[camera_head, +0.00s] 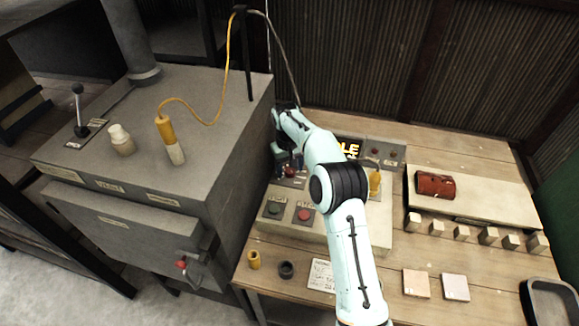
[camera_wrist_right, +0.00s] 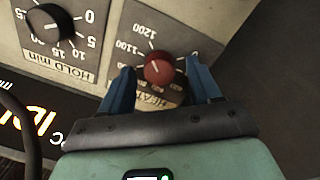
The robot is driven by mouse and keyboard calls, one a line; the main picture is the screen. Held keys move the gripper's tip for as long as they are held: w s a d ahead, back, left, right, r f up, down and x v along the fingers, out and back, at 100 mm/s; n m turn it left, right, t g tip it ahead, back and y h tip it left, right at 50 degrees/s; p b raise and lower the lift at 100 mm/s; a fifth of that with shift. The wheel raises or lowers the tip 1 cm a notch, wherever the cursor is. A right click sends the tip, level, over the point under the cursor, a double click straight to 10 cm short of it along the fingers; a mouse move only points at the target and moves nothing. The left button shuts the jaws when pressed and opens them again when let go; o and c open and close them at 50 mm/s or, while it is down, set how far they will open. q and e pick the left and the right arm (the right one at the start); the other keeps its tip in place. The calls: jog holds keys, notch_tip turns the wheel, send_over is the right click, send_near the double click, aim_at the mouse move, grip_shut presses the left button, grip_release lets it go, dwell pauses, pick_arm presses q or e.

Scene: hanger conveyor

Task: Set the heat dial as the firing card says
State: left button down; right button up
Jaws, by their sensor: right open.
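In the head view the red knob (camera_head: 291,171) shows just below my right gripper (camera_head: 285,160). My right gripper is open, with one blue finger on each side of the dial in the right wrist view (camera_wrist_right: 158,82); I cannot tell whether they touch it. My left gripper is out of view.
A black HOLD min dial (camera_wrist_right: 48,22) sits beside the heat dial. The control panel has green (camera_head: 274,208) and red (camera_head: 304,214) buttons and an orange-lit display (camera_head: 349,147). A grey kiln (camera_head: 237,160) stands close on the left. Small blocks and a red object (camera_head: 435,185) are at right.

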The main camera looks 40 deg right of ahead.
aim_at(287, 170)
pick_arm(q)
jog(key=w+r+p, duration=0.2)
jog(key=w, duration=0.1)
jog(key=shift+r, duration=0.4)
pick_arm(e)
notch_tip(287, 170, up, 13)
jog(key=shift+a+r, duration=0.2)
jog(key=shift+a, duration=0.15)
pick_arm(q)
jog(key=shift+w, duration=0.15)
pick_arm(e)
jog(key=shift+w, duration=0.1)
